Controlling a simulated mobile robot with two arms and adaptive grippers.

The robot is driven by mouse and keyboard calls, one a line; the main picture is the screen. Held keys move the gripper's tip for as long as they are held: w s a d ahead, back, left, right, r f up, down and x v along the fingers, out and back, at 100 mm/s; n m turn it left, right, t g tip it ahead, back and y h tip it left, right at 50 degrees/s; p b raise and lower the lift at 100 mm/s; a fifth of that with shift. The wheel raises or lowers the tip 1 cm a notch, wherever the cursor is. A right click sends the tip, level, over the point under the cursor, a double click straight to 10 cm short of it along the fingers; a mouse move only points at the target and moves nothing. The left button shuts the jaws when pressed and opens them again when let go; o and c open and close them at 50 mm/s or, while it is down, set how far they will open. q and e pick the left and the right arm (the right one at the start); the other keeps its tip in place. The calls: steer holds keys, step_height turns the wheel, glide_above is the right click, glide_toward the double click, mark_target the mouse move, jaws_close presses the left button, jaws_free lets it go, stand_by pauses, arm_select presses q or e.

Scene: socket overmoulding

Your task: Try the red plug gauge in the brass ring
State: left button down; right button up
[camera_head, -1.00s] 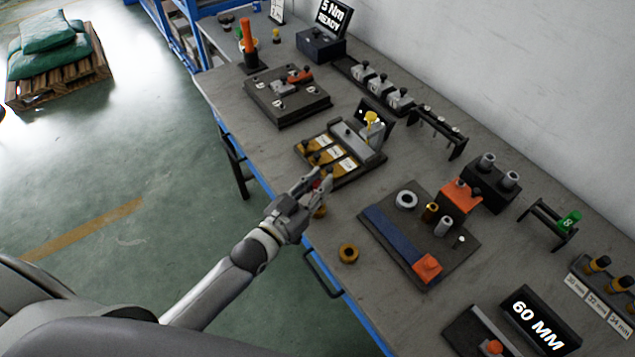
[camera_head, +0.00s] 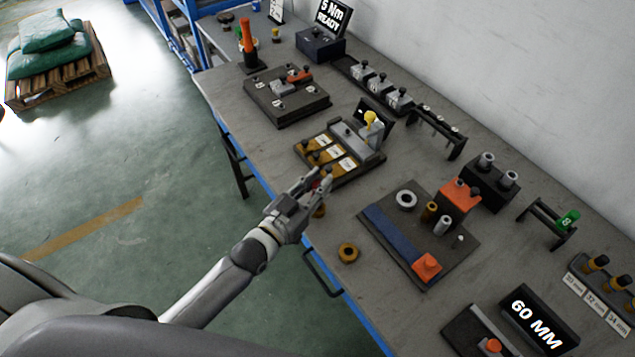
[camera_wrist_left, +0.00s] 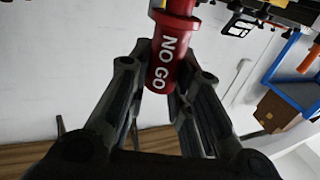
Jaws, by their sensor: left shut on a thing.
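My left gripper (camera_head: 320,183) is shut on the red plug gauge (camera_wrist_left: 165,58), whose handle reads NO GO in the left wrist view. The gauge's far end runs out of the top of that view. In the head view only a bit of red shows between the fingers, above the bench's front edge. A brass ring (camera_head: 348,252) lies flat near the front edge, apart from the gripper, to its lower right. Another small brass-coloured piece (camera_head: 320,211) shows just below the gripper, partly hidden by it; I cannot tell whether the gauge touches it. My right gripper is not in view.
A dark board (camera_head: 470,245) with a blue strip, small cylinders and orange blocks lies right of the gripper. A fixture with yellow strips (camera_head: 318,150) stands just behind it. A rack (camera_head: 540,222) holds a green gauge (camera_head: 568,220). Bare bench surrounds the brass ring.

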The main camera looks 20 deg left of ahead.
arm_select(q)
steer(key=shift+f, duration=0.45)
stand_by(1.4)
steer(key=shift+r, duration=0.2)
steer(key=shift+r+p, duration=0.3)
stand_by(0.4)
steer(key=shift+s+p, duration=0.1)
steer(key=shift+p, duration=0.35)
stand_by(1.0)
steer(key=shift+f+b, duration=0.35)
steer(key=shift+f, duration=0.1)
stand_by(0.7)
stand_by(0.7)
steer(key=shift+r, duration=0.1)
steer(key=shift+r+p, duration=0.35)
steer(key=shift+p, duration=0.2)
